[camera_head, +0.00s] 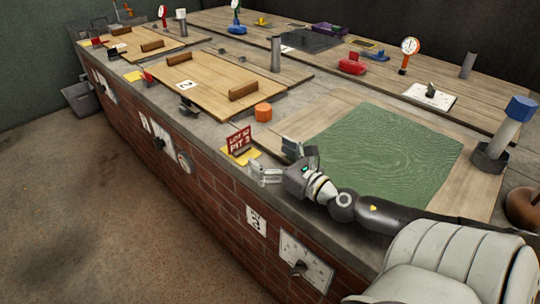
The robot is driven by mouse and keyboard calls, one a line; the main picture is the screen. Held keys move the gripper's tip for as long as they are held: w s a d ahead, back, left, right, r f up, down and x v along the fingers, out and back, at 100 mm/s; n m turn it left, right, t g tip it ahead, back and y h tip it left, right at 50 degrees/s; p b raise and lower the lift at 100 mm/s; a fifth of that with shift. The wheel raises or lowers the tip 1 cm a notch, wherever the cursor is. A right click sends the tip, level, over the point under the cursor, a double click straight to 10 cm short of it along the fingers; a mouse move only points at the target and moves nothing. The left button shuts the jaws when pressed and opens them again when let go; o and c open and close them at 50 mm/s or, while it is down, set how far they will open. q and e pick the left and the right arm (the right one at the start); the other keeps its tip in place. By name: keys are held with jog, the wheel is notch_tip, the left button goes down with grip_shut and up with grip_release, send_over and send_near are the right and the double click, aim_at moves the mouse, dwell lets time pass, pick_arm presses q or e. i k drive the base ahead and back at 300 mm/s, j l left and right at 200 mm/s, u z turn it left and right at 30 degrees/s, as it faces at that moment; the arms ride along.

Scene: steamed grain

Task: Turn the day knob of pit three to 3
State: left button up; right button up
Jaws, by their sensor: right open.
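A white dial plate (312,258) with a dark knob (298,268) is on the brick front wall in the lower middle. A white number card (256,220), apparently reading 3, is on the wall to its left. The dial's marks are too small to read, so I cannot tell the knob's setting. My right gripper (256,173) is open and empty near the counter's front edge, above and left of the dial plate and apart from the knob. A red sign (239,140) reading "LOT 52 PIT 3" stands just beyond the gripper. My left gripper is not in view.
A green cloth (390,148) covers the pit beside my right arm. An orange cylinder (263,112) stands behind the sign. Farther left are wooden pit covers (205,88) and other wall dials (158,143). The floor (110,210) in front of the wall is clear.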

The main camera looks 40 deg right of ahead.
aim_at(300, 268)
jog(key=k+j, duration=0.8)
jog(key=j, duration=0.15)
